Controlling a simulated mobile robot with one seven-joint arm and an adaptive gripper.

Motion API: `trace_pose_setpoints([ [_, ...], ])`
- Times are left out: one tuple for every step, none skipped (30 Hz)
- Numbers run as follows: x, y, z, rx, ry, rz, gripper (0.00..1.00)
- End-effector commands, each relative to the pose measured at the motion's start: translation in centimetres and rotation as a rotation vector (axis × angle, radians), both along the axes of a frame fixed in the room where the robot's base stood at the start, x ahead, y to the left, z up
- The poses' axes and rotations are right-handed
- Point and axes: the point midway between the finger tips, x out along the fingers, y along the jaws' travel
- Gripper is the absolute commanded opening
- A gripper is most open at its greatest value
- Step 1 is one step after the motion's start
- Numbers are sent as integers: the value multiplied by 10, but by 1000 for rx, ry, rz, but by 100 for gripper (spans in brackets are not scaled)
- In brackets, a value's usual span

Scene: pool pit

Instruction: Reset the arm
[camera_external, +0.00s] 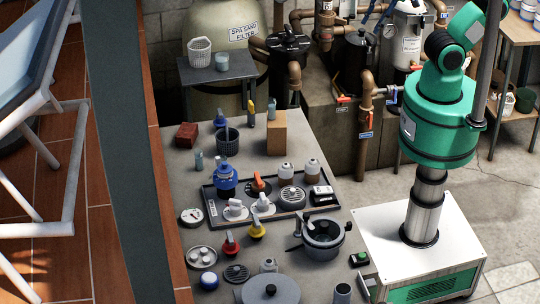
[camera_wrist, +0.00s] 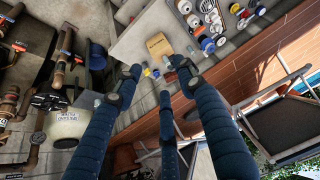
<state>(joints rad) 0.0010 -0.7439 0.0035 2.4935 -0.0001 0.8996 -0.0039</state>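My gripper (camera_wrist: 154,68) shows in the wrist view with its dark blue fingers spread apart, open and with nothing between them. It is high above the pit, with the grey bench far below it. In the external view my green arm (camera_external: 438,115) rises from its white base at the right and runs out of the top of the picture. My gripper is outside that view.
The grey bench (camera_external: 185,160) holds a black tray (camera_external: 325,206) of valve parts, a cardboard block (camera_external: 277,134), a grey pot (camera_external: 322,240) and several loose parts. Pipes (camera_external: 365,130) and the sand filter (camera_external: 222,28) stand behind. A white-framed chair (camera_external: 68,180) is at the left.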

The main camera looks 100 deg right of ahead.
Motion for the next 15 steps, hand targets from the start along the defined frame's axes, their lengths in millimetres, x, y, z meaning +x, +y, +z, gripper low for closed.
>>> trace_pose_setpoints([
  [-2,0,-1,1,-2,-2,40],
  [-3,0,-1,2,-2,-2,40],
  [-3,0,-1,3,-3,-3,40],
  [-3,0,-1,3,-3,-3,40],
  [-3,0,-1,3,-3,-3,40],
  [-3,0,-1,3,-3,-3,40],
  [-3,0,-1,3,-2,-3,40],
  [-3,0,-1,3,-3,-3,40],
  [-3,0,-1,3,-3,-3,40],
  [-3,0,-1,3,-3,-3,40],
  [-3,0,-1,3,-3,-3,40],
  [-3,0,-1,3,-3,-3,40],
  [-3,0,-2,3,-3,-3,40],
  [-3,0,-3,2,-3,-2,40],
  [-3,0,-5,2,-3,-2,40],
])
